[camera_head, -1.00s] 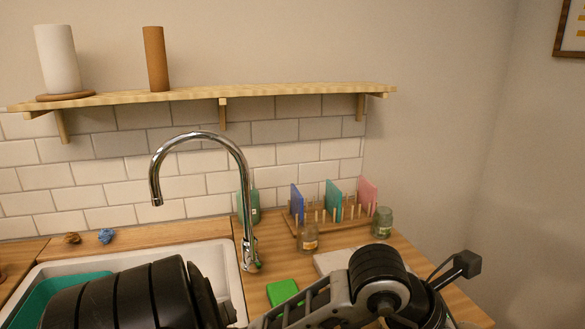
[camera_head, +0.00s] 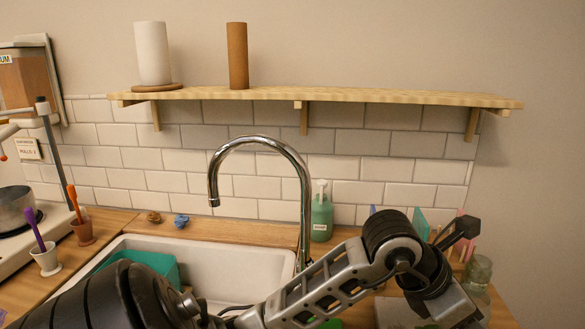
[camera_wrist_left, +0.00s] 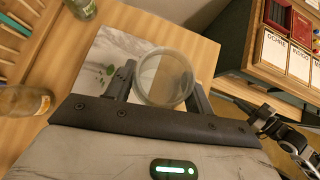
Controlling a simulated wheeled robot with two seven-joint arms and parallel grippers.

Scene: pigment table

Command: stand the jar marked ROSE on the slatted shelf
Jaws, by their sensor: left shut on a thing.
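My left gripper (camera_wrist_left: 163,84) is shut on a clear glass jar (camera_wrist_left: 168,78), seen from above in the left wrist view. Its label is hidden, so I cannot read a name. A pale grey slab (camera_wrist_left: 97,62) lies below it. In the head view my left arm reaches across to the lower right; its fingers and the held jar do not show. A long wooden shelf (camera_head: 370,97) on brackets runs along the wall, well above the arm. I take it for the slatted shelf.
The shelf carries a white roll (camera_head: 152,55) and a brown cylinder (camera_head: 237,57) at its left; its right part is clear. A tall tap (camera_head: 304,205) rises from the sink below. A glass jar (camera_head: 478,272) and a green bottle (camera_head: 321,213) stand on the counter.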

